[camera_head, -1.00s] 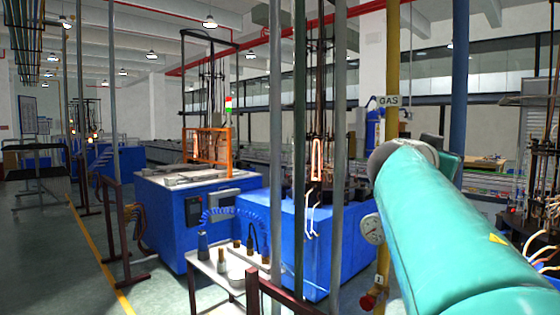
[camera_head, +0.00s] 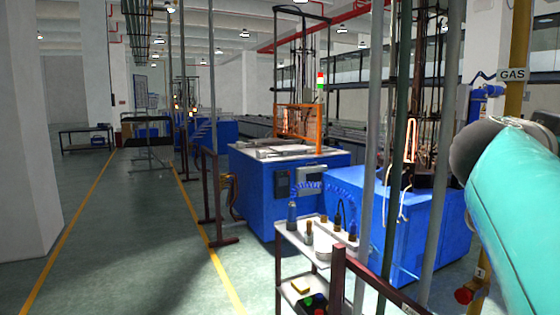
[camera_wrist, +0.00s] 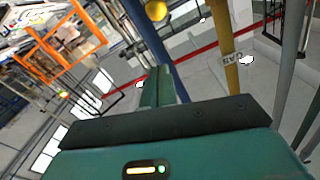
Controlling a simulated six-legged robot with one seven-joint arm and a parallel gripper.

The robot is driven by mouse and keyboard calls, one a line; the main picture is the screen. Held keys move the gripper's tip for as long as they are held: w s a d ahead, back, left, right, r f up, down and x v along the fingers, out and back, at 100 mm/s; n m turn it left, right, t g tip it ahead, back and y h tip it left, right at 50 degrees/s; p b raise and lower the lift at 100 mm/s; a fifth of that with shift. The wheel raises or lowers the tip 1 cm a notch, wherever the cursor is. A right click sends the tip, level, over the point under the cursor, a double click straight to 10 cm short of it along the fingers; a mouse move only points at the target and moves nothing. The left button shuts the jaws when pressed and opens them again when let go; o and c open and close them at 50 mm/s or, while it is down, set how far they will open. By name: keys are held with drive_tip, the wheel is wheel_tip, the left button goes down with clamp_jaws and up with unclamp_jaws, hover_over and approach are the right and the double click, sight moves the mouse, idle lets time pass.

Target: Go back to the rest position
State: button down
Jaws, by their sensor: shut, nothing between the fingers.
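My teal arm (camera_head: 515,195) enters at the right edge of the head view, and its hand end is not seen there. In the wrist view my gripper (camera_wrist: 159,72) shows as two green fingers close together beyond a black plate and a teal housing. The fingers are shut with nothing between them. They point up toward the pillars and ceiling and touch nothing that I can see.
A yellow GAS pipe (camera_head: 512,95) stands close to my arm. Grey poles (camera_head: 372,120) cross the front of blue machines (camera_head: 290,195). A white trolley (camera_head: 290,240) with bottles stands low in front. Open floor (camera_head: 130,220) lies left, beside a white pillar (camera_head: 22,130).

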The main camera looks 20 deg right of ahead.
drive_tip(key=w+a+f+n+t+y, duration=0.3)
drive_tip(key=w+a+f+n+y, duration=0.25)
drive_tip(key=a+f, duration=0.5)
drive_tip(key=w+a+f+n+t+y, duration=0.2)
drive_tip(key=w+a+f+n+y, duration=0.35)
drive_tip(key=f, duration=0.75)
drive_tip(key=s+a+f+n+y, duration=0.1)
drive_tip(key=a+f+n+y, duration=0.2)
drive_tip(key=a+f, duration=0.5)
drive_tip(key=s+a+f+n+g+y, duration=0.1)
drive_tip(key=a+f+n+y, duration=0.3)
drive_tip(key=a, duration=0.9)
wheel_tip(320, 180, down, 4)
drive_tip(key=shift+s+a+f+n, duration=0.1)
drive_tip(key=shift+s+a+n, duration=0.2)
drive_tip(key=shift+s+n, duration=0.6)
drive_tip(key=shift+w, duration=0.15)
